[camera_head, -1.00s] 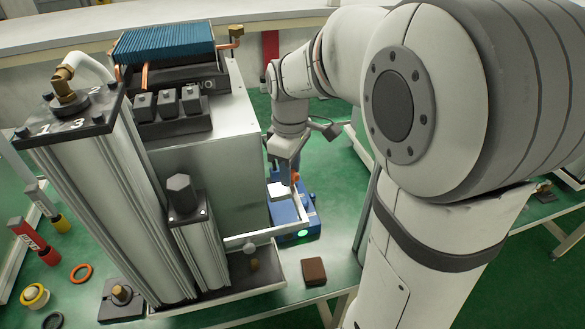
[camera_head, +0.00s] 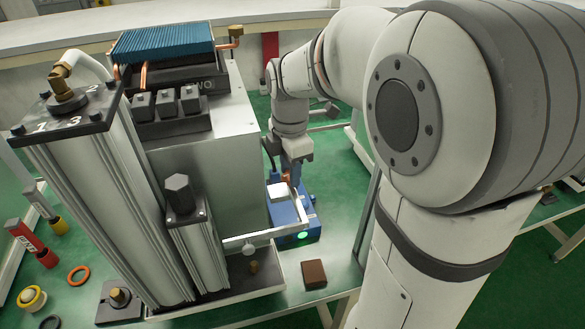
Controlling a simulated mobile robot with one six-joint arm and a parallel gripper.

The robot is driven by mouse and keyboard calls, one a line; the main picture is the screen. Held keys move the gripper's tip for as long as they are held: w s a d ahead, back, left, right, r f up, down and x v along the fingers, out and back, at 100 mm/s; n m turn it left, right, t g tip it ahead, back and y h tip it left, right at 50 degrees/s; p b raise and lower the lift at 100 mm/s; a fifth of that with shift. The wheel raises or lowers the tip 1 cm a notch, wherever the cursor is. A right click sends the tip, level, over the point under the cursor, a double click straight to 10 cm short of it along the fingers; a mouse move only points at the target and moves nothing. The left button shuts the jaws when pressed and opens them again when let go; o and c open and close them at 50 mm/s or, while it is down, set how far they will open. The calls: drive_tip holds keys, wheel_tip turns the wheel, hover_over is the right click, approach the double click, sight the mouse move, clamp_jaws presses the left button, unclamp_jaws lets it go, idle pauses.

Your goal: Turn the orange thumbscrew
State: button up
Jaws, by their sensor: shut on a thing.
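My gripper (camera_head: 288,180) is small in the picture, pointing down just right of the grey cabinet, over a blue device (camera_head: 290,213) with a white top plate. Its fingers are shut around the orange thumbscrew (camera_head: 287,178), of which only a small orange patch shows between and beside them. The screw's shape and turn angle are hidden by the fingers.
The grey cabinet (camera_head: 215,155) and ribbed metal columns (camera_head: 115,200) stand close left of my gripper. A metal tray (camera_head: 225,303) sits in front, with a brown block (camera_head: 314,273) on the bench beside it. An orange ring (camera_head: 79,275) lies at the far left.

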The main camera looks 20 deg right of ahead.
drive_tip(key=shift+n, duration=0.6)
drive_tip(key=o, duration=1)
wheel_tip(320, 180, up, 8)
drive_tip(key=shift+f, duration=0.1)
